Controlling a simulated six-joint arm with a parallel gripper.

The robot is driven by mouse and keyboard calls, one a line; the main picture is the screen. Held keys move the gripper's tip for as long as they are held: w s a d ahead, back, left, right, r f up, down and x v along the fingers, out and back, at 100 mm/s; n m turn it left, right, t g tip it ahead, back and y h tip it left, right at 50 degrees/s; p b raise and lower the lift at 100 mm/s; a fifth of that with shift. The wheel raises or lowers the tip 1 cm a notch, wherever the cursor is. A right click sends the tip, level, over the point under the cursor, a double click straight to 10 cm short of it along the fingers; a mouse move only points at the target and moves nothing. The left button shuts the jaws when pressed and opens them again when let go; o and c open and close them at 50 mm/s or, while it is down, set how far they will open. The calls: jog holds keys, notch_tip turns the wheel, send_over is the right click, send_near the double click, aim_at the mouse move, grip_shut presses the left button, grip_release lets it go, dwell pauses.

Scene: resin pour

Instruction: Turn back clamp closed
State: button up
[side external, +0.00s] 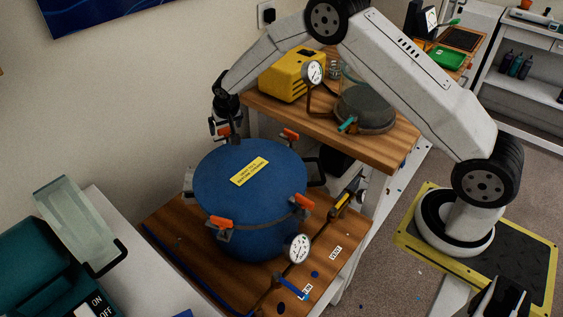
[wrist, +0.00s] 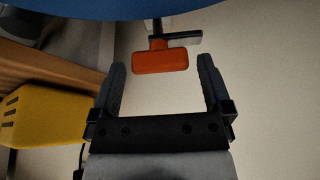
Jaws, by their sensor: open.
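A blue round pressure pot (side external: 228,195) with a yellow label on its lid stands on a wooden board. Orange-handled clamps sit around its rim. The back clamp (side external: 225,132) is at the far side of the pot, just below my gripper (side external: 222,124) in the side view. In the wrist view, the clamp's orange handle (wrist: 160,61) lies ahead of my gripper (wrist: 160,78), between the two open fingers, with gaps on both sides. The pot's blue edge (wrist: 90,8) shows at the top of that view. The fingers do not touch the handle.
Other clamps show at the back right (side external: 291,135), right (side external: 303,201) and front (side external: 220,222). A pressure gauge (side external: 298,248) stands at the pot's front. A yellow pump (side external: 292,78) and a glass chamber (side external: 364,108) stand on the shelf behind. The wall is close behind the pot.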

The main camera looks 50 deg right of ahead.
jog(key=c, duration=1.1)
jog(key=shift+n, duration=0.5)
jog(key=shift+d+n+y, duration=0.1)
jog(key=shift+n+y, duration=0.8)
jog(key=shift+n, duration=0.7)
jog(key=shift+n+y, duration=0.8)
jog(key=shift+n, duration=1.5)
jog(key=n, duration=0.2)
jog(key=n+y, duration=0.1)
jog(key=n, duration=0.1)
jog(key=shift+w+d+g+y, duration=0.1)
jog(key=shift+g+y, duration=0.2)
jog(key=shift+g, duration=0.1)
jog(key=n, duration=0.2)
jog(key=n+g, duration=0.1)
jog(key=n, duration=0.2)
jog(key=shift+g+y, duration=0.3)
jog(key=shift+y, duration=0.1)
